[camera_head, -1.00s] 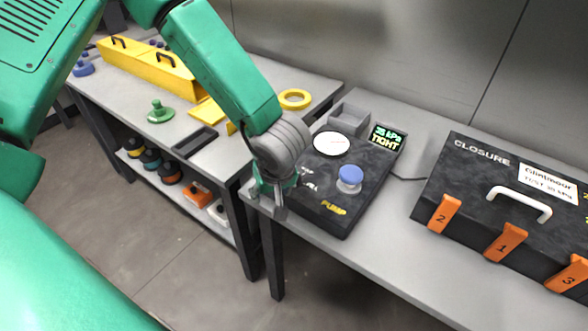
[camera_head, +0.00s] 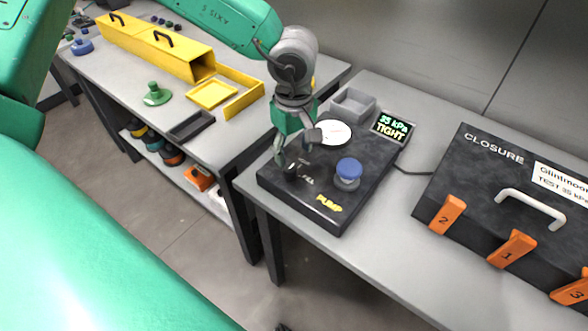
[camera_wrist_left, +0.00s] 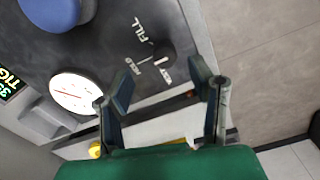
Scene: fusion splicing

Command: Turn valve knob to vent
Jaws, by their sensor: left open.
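The valve knob (camera_wrist_left: 160,60) is small and black with a white pointer line, on the dark pump box (camera_head: 335,205). FILL, HOLD and VENT labels surround it in the left wrist view; I cannot tell which one the pointer marks. In the head view the knob (camera_head: 293,170) is partly hidden by my left gripper. My left gripper (camera_head: 294,150) is open, pointing down just above the knob. In the left wrist view its fingers (camera_wrist_left: 162,80) stand apart with the knob ahead, between and beyond their tips. The display (camera_head: 392,127) reads 35 kPa TIGHT.
A blue pump button (camera_head: 348,172) and a round white gauge (camera_head: 335,132) are on the same box, near the gripper. A grey tray (camera_head: 353,105) stands behind. The black closure case (camera_head: 480,185) is at right, yellow parts (camera_head: 212,93) at left.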

